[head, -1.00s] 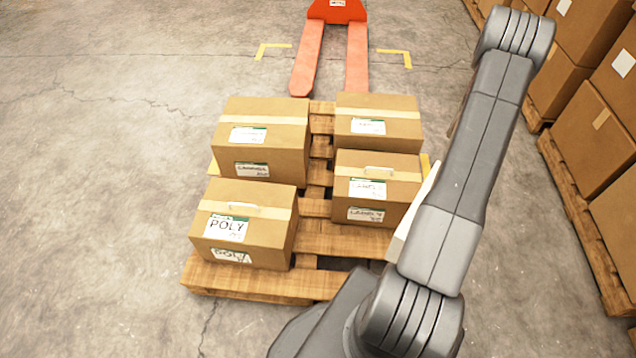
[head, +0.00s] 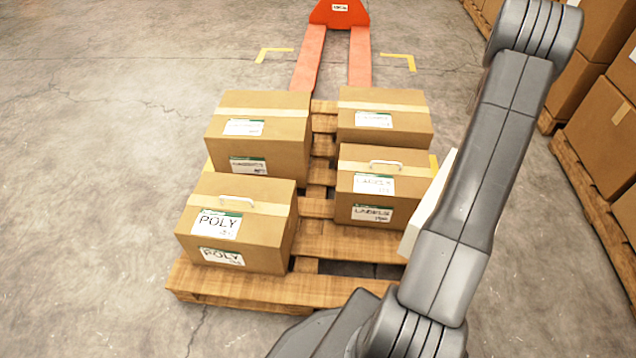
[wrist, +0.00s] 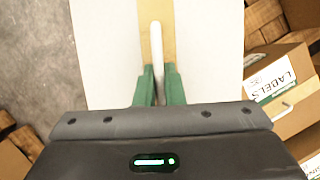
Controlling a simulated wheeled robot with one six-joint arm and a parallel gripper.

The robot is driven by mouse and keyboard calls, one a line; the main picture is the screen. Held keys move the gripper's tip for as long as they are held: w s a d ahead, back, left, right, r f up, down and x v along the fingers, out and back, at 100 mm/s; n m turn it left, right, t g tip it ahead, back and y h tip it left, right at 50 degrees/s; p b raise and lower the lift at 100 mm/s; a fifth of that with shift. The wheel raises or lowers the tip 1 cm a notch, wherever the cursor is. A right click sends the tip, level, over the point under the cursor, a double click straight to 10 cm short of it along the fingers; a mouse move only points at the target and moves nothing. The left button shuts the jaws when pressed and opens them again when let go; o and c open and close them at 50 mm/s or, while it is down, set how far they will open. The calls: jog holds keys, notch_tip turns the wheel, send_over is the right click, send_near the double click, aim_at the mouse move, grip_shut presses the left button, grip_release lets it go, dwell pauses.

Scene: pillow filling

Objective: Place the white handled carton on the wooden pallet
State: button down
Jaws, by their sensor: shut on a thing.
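The white handled carton (wrist: 100,50) fills the upper middle of the wrist view, with a tan tape strip and a white handle (wrist: 155,45) on top. My gripper (wrist: 159,72) has its green fingers on either side of the handle and is shut on it. In the head view only a pale strip of the carton (head: 427,210) shows left of my arm, which hides the rest and the gripper. The wooden pallet (head: 240,282) lies in the middle of the head view. Its near right part is bare beside my arm.
Brown cartons stand on the pallet: a POLY one (head: 235,225) at near left, a LABELS one (head: 385,190) at right, and two behind. An orange pallet jack (head: 340,12) stands beyond. Stacked boxes (head: 598,135) line the right side. The floor at left is clear.

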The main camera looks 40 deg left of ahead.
jog(key=shift+w+a+f+b, duration=0.1)
jog(key=shift+a+f+b, duration=0.15)
jog(key=shift+b, duration=0.4)
jog(key=shift+a+b, duration=0.2)
jog(key=shift+b, duration=0.3)
jog(key=shift+a+f+m+b, duration=0.2)
jog(key=shift+a+m+b, duration=0.2)
jog(key=shift+a+b, duration=0.3)
jog(key=s+a+f+m+t+y+p, duration=0.1)
jog(key=s+a+m+y+p, duration=0.3)
jog(key=a, duration=0.7)
jog(key=s+a+m+t+h+p, duration=0.15)
jog(key=s+a+m, duration=0.4)
jog(key=a, duration=0.55)
jog(key=s+a+f+m+b, duration=0.1)
jog(key=f+b, duration=0.5)
jog(key=f, duration=0.5)
jog(key=s+a+f+m+y+b, duration=0.1)
jog(key=f+b, duration=0.4)
jog(key=f, duration=0.7)
jog(key=shift+s+a+f+b, duration=0.3)
jog(key=shift+s+a+b, duration=0.1)
jog(key=shift+s+a, duration=0.2)
jog(key=shift+f+y, duration=0.1)
jog(key=shift+y, duration=0.15)
